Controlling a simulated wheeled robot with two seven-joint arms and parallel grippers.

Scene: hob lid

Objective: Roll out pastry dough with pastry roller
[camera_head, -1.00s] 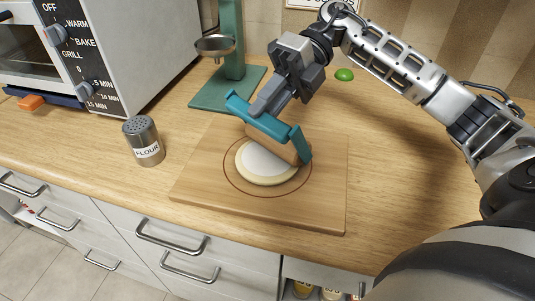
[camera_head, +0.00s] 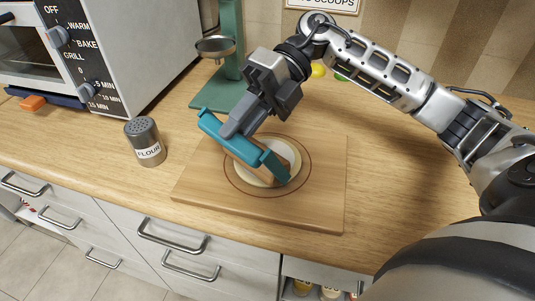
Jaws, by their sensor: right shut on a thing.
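A round, pale, flat piece of pastry dough (camera_head: 293,153) lies inside a ring marked on the wooden board (camera_head: 320,212). The pastry roller has a teal frame (camera_head: 235,140) and a wooden roll (camera_head: 248,161). The roller lies across the dough and hides its middle; the roll appears to touch it. My right gripper (camera_head: 238,122) is shut on the roller's teal frame from above. My left gripper is out of view.
A flour shaker (camera_head: 146,141) stands left of the board. A green stand (camera_head: 228,72) with a metal funnel (camera_head: 215,46) is behind it. An oven (camera_head: 100,50) stands at the back left. A yellow fruit (camera_head: 318,71) lies behind my right arm. The counter right of the board is clear.

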